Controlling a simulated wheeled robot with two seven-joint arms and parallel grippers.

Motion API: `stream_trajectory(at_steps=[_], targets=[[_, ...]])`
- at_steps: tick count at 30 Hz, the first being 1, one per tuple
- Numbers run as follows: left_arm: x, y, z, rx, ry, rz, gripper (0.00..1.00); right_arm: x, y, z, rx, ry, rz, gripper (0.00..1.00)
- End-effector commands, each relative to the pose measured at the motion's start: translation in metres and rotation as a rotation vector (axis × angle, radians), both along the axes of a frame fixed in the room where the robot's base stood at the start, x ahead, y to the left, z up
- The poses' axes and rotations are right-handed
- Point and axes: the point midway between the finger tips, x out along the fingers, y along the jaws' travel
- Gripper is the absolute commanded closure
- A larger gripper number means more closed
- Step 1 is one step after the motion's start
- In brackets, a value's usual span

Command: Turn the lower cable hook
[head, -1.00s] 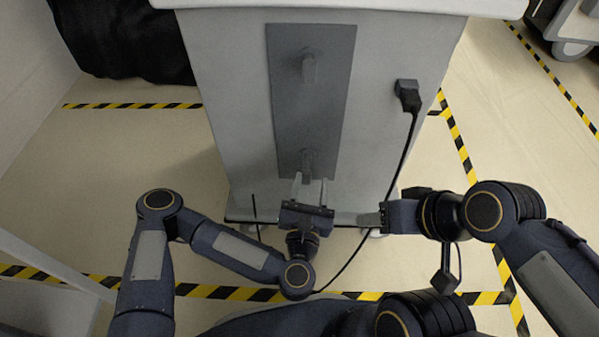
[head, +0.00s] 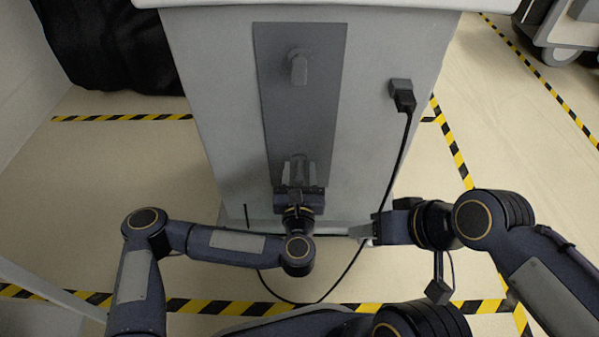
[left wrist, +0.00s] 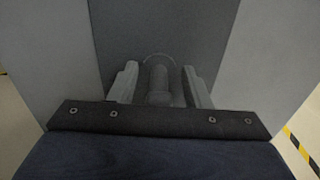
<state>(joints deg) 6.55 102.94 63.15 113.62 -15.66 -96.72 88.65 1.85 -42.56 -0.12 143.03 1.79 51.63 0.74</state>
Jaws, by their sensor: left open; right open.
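The lower cable hook (left wrist: 160,84) is a grey rounded peg low on the dark grey panel (head: 300,115) of the cart. In the left wrist view it stands between the two fingers of my left gripper (left wrist: 160,88), with a gap on each side. In the head view my left gripper (head: 299,172) covers most of the hook. The upper cable hook (head: 299,69) sticks out near the panel's top. My right gripper (head: 366,232) is open and empty, beside the cart's lower right edge.
A black plug (head: 403,97) sits in a socket on the cart's right side, and its cable (head: 386,190) hangs down and loops across the floor behind my arms. The cart (head: 215,110) fills the middle. Striped tape (head: 125,118) marks the floor. Another cart stands top right.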

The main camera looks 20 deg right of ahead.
Motion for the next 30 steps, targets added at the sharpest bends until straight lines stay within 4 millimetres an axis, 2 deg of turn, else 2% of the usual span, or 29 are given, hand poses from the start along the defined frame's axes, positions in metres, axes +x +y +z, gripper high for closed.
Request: stream_trajectory(at_steps=[2,12,23,30], targets=[[0.0,0.0,0.0,0.0,0.0,0.0,0.56,0.0,0.0,0.0,0.0,0.0,0.0,0.51],[0.0,0.0,0.0,0.001,0.0,0.0,1.0,0.0,0.0,0.0,0.0,0.0,0.0,0.51],[-0.001,-0.001,0.002,0.06,-0.017,-0.001,1.0,0.0,0.0,0.007,0.0,0.0,0.0,0.51],[-0.001,-0.002,0.003,0.215,-0.063,0.0,1.0,0.0,0.0,0.023,0.0,0.0,0.0,0.51]])
